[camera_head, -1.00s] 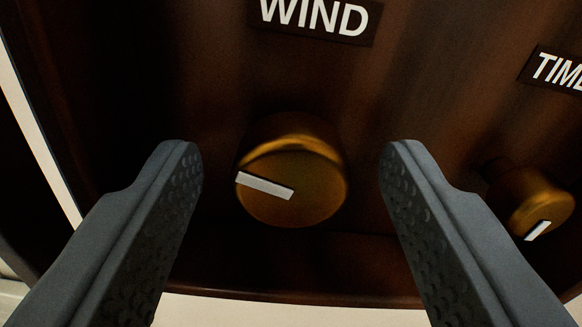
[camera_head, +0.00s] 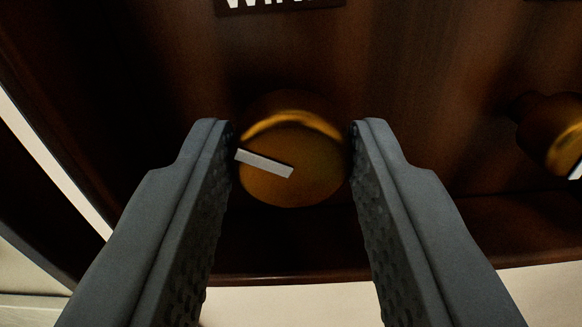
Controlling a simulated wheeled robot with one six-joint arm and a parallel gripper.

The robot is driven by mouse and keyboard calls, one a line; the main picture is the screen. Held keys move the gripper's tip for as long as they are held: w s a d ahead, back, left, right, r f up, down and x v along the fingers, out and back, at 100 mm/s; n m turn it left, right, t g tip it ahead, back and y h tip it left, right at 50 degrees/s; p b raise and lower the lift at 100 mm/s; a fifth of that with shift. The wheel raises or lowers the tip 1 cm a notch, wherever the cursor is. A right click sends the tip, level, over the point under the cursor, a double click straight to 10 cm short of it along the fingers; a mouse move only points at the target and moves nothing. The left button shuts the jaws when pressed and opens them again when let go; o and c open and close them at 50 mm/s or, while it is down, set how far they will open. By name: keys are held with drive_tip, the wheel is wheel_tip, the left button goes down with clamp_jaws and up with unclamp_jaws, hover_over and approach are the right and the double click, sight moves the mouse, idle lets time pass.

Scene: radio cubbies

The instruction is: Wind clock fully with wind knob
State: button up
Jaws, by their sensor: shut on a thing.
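The wind knob (camera_head: 293,184) is a round brass knob on the dark brown wooden clock front (camera_head: 420,120). Its white pointer mark (camera_head: 264,163) runs from the knob's middle to its left edge, tilted slightly upward. My gripper (camera_head: 292,150) is shut on the wind knob, with one dark grey finger against its left side and the other against its right. The WIND label (camera_head: 280,4) above the knob is cut off by the top edge of the picture.
A second brass knob (camera_head: 560,135) with a white mark sits at the right edge, apart from my right finger. A pale surface (camera_head: 300,298) lies below the clock front.

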drive_tip(key=shift+m, duration=1.5)
drive_tip(key=o, duration=1)
drive_tip(key=shift+c, duration=0.2)
drive_tip(key=shift+s, duration=0.15)
drive_tip(key=s, duration=1.7)
